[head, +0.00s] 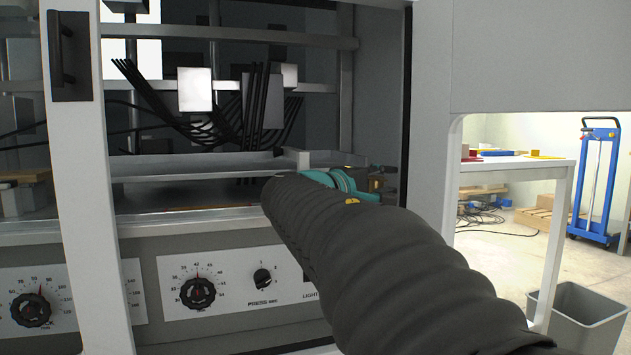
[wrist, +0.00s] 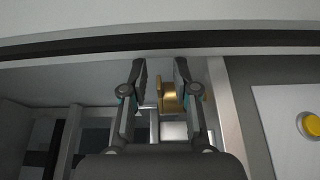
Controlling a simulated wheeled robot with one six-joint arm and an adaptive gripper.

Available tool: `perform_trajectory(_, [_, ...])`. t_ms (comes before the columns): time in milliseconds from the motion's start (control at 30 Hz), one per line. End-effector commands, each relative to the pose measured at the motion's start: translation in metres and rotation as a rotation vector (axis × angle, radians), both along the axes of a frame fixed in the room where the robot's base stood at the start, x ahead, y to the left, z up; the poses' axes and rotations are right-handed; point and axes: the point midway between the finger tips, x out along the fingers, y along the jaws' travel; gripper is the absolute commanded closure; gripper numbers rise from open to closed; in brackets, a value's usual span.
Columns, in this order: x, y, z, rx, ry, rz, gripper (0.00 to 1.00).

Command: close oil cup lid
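A brass-coloured oil cup (wrist: 170,103) shows in the wrist view, just beyond and between my fingers, closer to the right one. A thin brass piece (wrist: 159,90) stands up at its left side and looks like the lid; its exact angle is hard to tell. My gripper (wrist: 160,66) is open, with a clear gap between its two dark fingertips and nothing held. In the head view my gripper (head: 378,180) reaches into the right end of the machine's opening. There my arm and the machine hide the oil cup.
The machine's grey right post (head: 430,130) stands close beside my arm. A metal rail (head: 190,165) and black cables (head: 260,110) are inside the opening. Below is a control panel with dials (head: 198,292). A yellow button (wrist: 308,125) sits right in the wrist view.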

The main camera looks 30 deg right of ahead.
Motion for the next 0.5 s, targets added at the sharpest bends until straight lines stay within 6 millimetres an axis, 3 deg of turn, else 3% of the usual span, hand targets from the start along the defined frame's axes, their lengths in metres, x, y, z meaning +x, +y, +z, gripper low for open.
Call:
perform_trajectory(267, [-0.001,0.016,0.000,0.000,0.000,0.004,0.71])
perform_trajectory(500, [-0.008,0.057,0.000,0.000,0.000,0.006,0.71])
